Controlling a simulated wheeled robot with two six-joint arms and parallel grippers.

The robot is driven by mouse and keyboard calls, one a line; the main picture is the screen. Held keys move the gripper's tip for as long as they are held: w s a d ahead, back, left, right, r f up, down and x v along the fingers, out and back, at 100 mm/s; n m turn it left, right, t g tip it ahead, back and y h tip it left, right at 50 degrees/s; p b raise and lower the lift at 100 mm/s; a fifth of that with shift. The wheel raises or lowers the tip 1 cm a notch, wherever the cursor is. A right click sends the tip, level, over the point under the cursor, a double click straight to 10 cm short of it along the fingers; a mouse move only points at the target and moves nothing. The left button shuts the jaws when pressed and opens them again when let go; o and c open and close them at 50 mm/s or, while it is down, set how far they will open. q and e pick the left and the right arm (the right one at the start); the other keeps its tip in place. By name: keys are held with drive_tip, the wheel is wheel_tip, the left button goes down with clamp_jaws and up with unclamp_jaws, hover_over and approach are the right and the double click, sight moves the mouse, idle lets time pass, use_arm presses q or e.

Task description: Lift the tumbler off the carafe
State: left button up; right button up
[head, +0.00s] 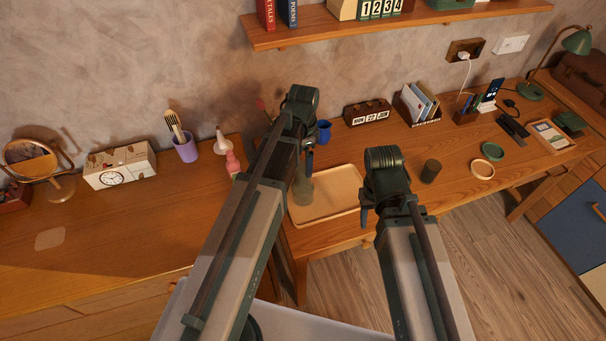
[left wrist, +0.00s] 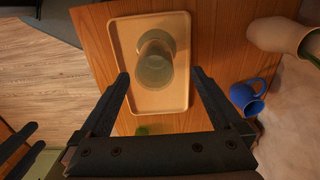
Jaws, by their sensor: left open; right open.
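The carafe with the tumbler over its top (head: 303,190) stands on a light tan tray (head: 340,200), partly hidden behind my left arm in the head view. In the left wrist view the greenish, see-through tumbler (left wrist: 155,70) is seen from above on the tray (left wrist: 125,35); where tumbler ends and carafe begins is hard to tell. My left gripper (head: 308,160) is open above it. Its fingertips (left wrist: 159,75) appear on either side of the tumbler with gaps, not touching it. My right gripper (head: 366,215) is open and empty, right of the tray.
A blue mug (head: 324,133) stands behind the tray and shows in the left wrist view (left wrist: 247,97). A dark cup (head: 430,171) stands right of the tray. A pink bottle (head: 232,162) and purple pen cup (head: 186,149) are at left. A shelf (head: 400,26) hangs above.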

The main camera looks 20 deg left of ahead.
use_arm(q)
drive_tip(key=shift+s+f+b, duration=0.2)
drive_tip(key=shift+f+b, duration=1.1)
drive_tip(key=shift+f, duration=0.05)
drive_tip(key=shift+s+f+b, duration=0.2)
drive_tip(key=shift+f+b, duration=1.1)
drive_tip(key=shift+f, duration=0.05)
drive_tip(key=shift+r, duration=0.15)
drive_tip(key=c, duration=1.5)
drive_tip(key=shift+r, duration=0.15)
wheel_tip(320, 180, up, 10)
drive_tip(key=p, duration=1)
